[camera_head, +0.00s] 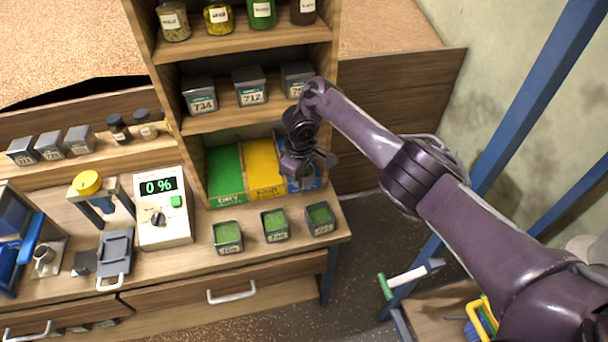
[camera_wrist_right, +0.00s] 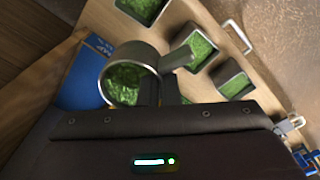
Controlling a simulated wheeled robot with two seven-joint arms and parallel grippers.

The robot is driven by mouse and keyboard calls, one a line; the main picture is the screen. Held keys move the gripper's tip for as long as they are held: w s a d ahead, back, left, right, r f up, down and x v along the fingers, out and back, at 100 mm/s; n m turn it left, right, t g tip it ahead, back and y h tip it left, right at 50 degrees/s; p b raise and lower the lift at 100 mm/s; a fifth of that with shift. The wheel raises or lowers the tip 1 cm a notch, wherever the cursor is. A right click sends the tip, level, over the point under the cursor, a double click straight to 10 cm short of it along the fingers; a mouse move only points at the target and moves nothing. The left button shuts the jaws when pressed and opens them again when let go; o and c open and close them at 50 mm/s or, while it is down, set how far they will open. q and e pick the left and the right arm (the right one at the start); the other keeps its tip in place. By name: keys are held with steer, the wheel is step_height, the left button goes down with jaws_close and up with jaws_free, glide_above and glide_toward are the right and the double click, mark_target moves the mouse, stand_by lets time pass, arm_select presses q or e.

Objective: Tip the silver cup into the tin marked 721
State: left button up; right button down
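The silver cup (camera_wrist_right: 131,82) is round, with green granules inside, and shows in the right wrist view. My right gripper (camera_wrist_right: 163,88) is shut on the cup at its side. In the head view my right gripper (camera_head: 308,164) hangs before the lower shelf, above the right end of the worktop; the cup cannot be made out there. Three open tins of green granules stand in a row below it: a left tin (camera_head: 228,237), a middle tin (camera_head: 275,225) and a right tin (camera_head: 320,219). Their labels are too small to read surely. My left gripper is out of view.
Green and yellow boxes (camera_head: 260,168) stand behind the tins. Tins marked 734 (camera_head: 200,96) and 712 (camera_head: 250,87) sit on the shelf above. A white meter (camera_head: 161,208) reading 0 % stands left of the tins. Blue posts (camera_head: 535,85) rise at right.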

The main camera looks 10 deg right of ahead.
steer(key=shift+a+t+y+p, duration=0.1)
steer(key=shift+t+y+p, duration=0.45)
steer(key=shift+p, duration=0.2)
steer(key=shift+s+d+f, duration=0.15)
steer(key=shift+d+f, duration=0.05)
steer(key=shift+s+d+f+y, duration=0.15)
steer(key=shift+f+y, duration=0.1)
steer(key=shift+f, duration=0.2)
steer(key=shift+s+f+t+b, duration=0.25)
steer(key=shift+f+b, duration=0.1)
steer(key=shift+f, duration=0.1)
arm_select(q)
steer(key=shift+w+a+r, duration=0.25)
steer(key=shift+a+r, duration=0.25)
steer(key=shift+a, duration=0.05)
arm_select(e)
steer(key=shift+s+d+f, duration=0.15)
steer(key=shift+d+f, duration=0.1)
steer(key=shift+d, duration=0.1)
